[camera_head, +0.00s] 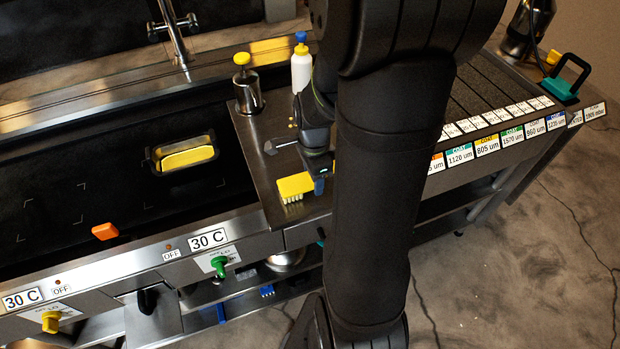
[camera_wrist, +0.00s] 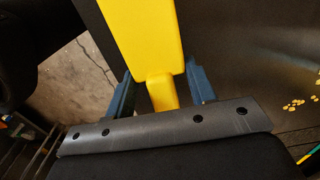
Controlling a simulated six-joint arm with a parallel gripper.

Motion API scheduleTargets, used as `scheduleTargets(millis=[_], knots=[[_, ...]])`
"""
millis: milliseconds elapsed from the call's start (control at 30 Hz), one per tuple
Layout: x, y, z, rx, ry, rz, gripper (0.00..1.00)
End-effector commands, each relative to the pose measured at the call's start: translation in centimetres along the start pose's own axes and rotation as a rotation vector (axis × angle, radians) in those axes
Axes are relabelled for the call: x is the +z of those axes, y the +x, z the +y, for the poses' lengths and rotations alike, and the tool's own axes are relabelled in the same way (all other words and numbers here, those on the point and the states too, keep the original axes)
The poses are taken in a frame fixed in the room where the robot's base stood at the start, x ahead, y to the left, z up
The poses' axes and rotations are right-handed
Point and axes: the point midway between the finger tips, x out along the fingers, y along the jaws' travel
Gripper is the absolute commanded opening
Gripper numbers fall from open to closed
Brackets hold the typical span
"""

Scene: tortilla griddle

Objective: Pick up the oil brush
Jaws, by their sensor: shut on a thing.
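The oil brush (camera_head: 295,187) is yellow with pale bristles along its lower edge. In the head view it is over the front part of the steel counter. My gripper (camera_head: 318,184) is just to its right, partly hidden by my arm. In the wrist view the brush's yellow body (camera_wrist: 143,38) extends away from me, and its narrower part sits between the blue fingers of my gripper (camera_wrist: 161,92). The gripper is shut on it. Whether the brush touches the counter or is slightly above it is unclear.
A steel pot with a yellow knob (camera_head: 247,88) and a white bottle with a blue cap (camera_head: 301,68) stand behind on the counter (camera_head: 262,170). The griddle (camera_head: 60,160) to the left holds a yellow block in a frame (camera_head: 187,156) and an orange piece (camera_head: 105,231). Labelled bins (camera_head: 487,146) are right.

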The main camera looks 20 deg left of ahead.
Motion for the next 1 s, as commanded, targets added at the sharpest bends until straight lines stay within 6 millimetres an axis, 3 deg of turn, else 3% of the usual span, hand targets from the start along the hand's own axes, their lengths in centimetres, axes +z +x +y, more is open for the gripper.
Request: scheduleTargets(millis=[233,600,1000], knots=[[0.0,-3.6,-0.1,-0.007,0.000,0.001,0.19],[-5.8,-8.2,5.6,-0.003,0.007,0.001,0.19],[-8.3,-10.2,8.0,-0.001,0.001,0.000,0.19]])
